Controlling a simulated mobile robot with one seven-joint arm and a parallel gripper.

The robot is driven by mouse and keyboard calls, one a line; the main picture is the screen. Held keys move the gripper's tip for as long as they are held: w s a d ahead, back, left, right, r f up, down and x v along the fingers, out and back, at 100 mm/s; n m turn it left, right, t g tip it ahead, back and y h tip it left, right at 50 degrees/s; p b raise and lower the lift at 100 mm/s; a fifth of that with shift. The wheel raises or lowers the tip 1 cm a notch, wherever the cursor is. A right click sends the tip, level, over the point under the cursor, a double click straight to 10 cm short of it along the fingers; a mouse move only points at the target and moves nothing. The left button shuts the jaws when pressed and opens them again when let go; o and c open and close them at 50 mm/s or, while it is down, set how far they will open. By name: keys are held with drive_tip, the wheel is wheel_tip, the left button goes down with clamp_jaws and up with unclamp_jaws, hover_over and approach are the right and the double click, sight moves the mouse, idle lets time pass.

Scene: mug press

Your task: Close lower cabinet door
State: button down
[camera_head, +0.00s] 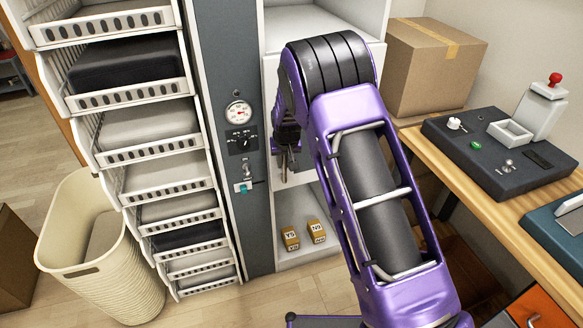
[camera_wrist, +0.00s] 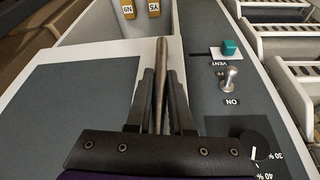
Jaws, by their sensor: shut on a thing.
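My gripper (camera_head: 286,158) is at the front of the white cabinet, mostly hidden behind my purple arm in the head view. In the wrist view its dark fingers (camera_wrist: 162,82) are shut around a thin brownish bar (camera_wrist: 161,60), which looks like a door handle. A white-edged panel with a grey face (camera_wrist: 75,115), seemingly the cabinet door, lies beside the fingers in the wrist view. The lower compartment (camera_head: 290,208) shows open below the gripper. My arm hides much of the door, so its exact angle cannot be told.
Two yellow labelled blocks (camera_head: 291,238) (camera_head: 317,231) sit in the lower compartment. A grey column with a gauge (camera_head: 238,112) and a teal-tipped switch (camera_head: 243,187) stands left of it, beside white racks (camera_head: 160,145). A wooden bench (camera_head: 520,212) with a cardboard box (camera_head: 420,70) is right.

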drive_tip(key=shift+w+a+r, duration=0.1)
drive_tip(key=shift+w+a, duration=0.2)
drive_tip(key=shift+w, duration=0.2)
drive_tip(key=shift+w+r, duration=0.1)
drive_tip(key=c, duration=0.8)
unclamp_jaws()
drive_tip(key=shift+a, duration=0.1)
drive_tip(key=p+v, duration=0.2)
drive_tip(key=v, duration=1.5)
drive_tip(key=shift+a+r, duration=0.1)
drive_tip(key=shift+r, duration=0.05)
